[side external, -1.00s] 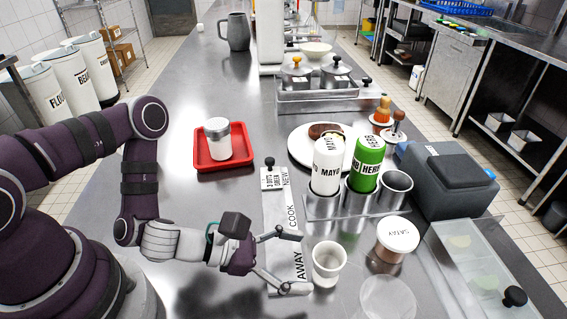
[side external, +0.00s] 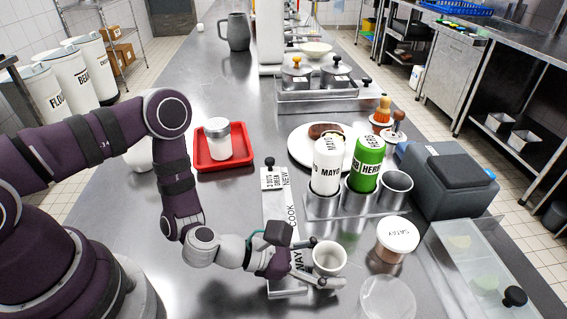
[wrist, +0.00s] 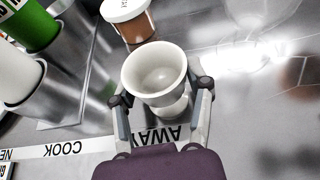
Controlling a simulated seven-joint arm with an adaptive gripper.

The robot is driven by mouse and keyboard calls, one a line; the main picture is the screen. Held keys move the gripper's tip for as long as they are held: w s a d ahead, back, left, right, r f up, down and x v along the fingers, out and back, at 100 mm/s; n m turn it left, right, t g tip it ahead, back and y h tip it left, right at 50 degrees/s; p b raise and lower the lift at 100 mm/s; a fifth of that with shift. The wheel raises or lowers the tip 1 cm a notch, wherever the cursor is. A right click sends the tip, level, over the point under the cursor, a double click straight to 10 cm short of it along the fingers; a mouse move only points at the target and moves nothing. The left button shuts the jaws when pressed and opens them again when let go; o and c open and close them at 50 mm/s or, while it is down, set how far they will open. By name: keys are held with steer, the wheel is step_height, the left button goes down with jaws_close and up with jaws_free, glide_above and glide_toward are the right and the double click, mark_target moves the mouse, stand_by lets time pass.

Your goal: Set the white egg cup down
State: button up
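The white egg cup (side external: 328,258) stands upright on the steel counter at the front, just right of the long label strip. My gripper (side external: 326,264) has come at it from the left, with one finger on its far side and one on its near side. In the wrist view the egg cup (wrist: 158,75) lies between the two fingertips (wrist: 161,92), its bowl and foot both visible. The fingers are spread around the cup, close to its sides. Firm contact is not visible.
A lidded satay pot (side external: 396,238) and a clear round lid (side external: 387,298) stand right of the cup. Behind it is a steel holder (side external: 395,190) with mayo (side external: 328,168) and herb (side external: 367,165) bottles.

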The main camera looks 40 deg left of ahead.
steer(key=c, duration=0.7)
